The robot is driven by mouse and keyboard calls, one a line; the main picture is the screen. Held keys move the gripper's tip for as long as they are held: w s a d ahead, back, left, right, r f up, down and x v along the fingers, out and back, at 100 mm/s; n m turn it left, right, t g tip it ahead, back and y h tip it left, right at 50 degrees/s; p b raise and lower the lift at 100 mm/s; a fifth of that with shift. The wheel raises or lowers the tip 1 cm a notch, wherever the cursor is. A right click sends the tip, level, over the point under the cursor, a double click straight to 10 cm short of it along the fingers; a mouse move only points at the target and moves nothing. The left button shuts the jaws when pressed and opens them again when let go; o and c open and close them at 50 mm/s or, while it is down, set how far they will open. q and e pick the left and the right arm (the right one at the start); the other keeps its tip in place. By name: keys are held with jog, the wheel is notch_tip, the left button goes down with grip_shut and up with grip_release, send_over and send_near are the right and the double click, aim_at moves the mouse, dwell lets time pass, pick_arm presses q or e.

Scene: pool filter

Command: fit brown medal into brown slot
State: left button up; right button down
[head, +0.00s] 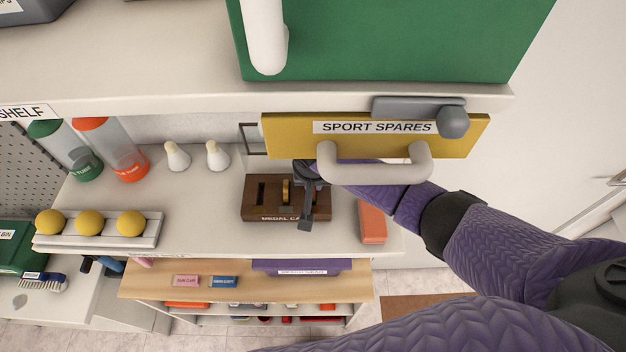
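The brown medal case (262,212), labelled "MEDAL CA…", sits on the white shelf below the yellow "SPORT SPARES" box. A dark empty-looking slot shows at its left, and a gold-brown disc (286,190) stands upright in its middle. My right gripper (307,208) is over the right part of the case, with its dark fingers pointing down. The fingers and wrist cover that part, so a brown medal or slot there cannot be made out. Whether the fingers hold anything cannot be told. My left gripper is not in view.
The yellow box (285,136) with a grey handle overhangs my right forearm. An orange-red block (372,222) lies right of the case. Two white pear-shaped objects (217,155), tubes (110,150) and a rack of yellow balls (90,226) stand left. Shelf space left of the case is clear.

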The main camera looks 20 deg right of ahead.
jog(key=shift+f+b, duration=0.3)
jog(key=shift+f, duration=0.2)
jog(key=c, duration=0.6)
grip_release()
jog(key=p+v, duration=0.2)
jog(key=v, duration=0.1)
jog(key=shift+w+p, duration=0.1)
jog(key=shift+p, duration=0.3)
jog(key=shift+r, duration=0.35)
jog(key=shift+s+a+r+b, duration=0.1)
jog(key=shift+s+r+b, duration=0.25)
jog(key=shift+r, duration=0.3)
